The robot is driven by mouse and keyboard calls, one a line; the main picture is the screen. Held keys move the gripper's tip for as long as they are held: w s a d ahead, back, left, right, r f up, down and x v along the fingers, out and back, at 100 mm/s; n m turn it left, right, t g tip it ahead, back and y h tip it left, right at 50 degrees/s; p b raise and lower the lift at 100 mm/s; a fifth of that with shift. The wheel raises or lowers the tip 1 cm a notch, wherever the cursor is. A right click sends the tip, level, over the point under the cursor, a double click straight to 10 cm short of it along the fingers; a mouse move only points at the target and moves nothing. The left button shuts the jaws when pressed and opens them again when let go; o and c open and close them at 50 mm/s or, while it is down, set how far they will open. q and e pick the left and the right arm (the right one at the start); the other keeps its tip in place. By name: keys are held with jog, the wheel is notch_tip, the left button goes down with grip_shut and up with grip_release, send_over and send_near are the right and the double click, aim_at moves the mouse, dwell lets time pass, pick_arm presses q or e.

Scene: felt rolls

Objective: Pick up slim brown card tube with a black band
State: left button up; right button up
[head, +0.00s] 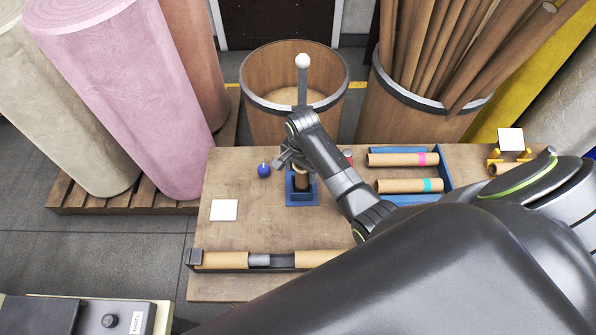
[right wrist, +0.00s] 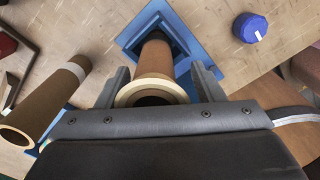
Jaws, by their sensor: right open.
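The slim brown card tube (head: 302,183) stands upright in a blue square holder (head: 303,200) on the wooden bench; a dark band shows on it in the head view. In the right wrist view the tube (right wrist: 154,62) rises from the blue holder (right wrist: 128,38), with its pale open rim nearest the camera. My right gripper (head: 290,158) is at the tube's top. In the right wrist view the right gripper (right wrist: 160,78) is open, one finger on each side of the tube, with gaps showing. My left gripper is not in view.
A blue knob-like object (head: 264,170) and a white square (head: 224,210) lie left of the holder. Tubes with pink (head: 402,159) and teal (head: 408,185) bands lie at right. A grey-banded tube (head: 222,260) lies along the front. Wooden barrels (head: 262,121) stand behind.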

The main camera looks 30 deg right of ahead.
jog(key=shift+s, duration=0.15)
jog(key=shift+s+a+r, duration=0.15)
jog(key=shift+s+r, duration=0.05)
jog(key=shift+c, duration=0.7)
jog(key=shift+s, duration=0.15)
jog(key=c, duration=0.5)
jog(key=shift+c, duration=1.1)
jog(key=c, duration=0.4)
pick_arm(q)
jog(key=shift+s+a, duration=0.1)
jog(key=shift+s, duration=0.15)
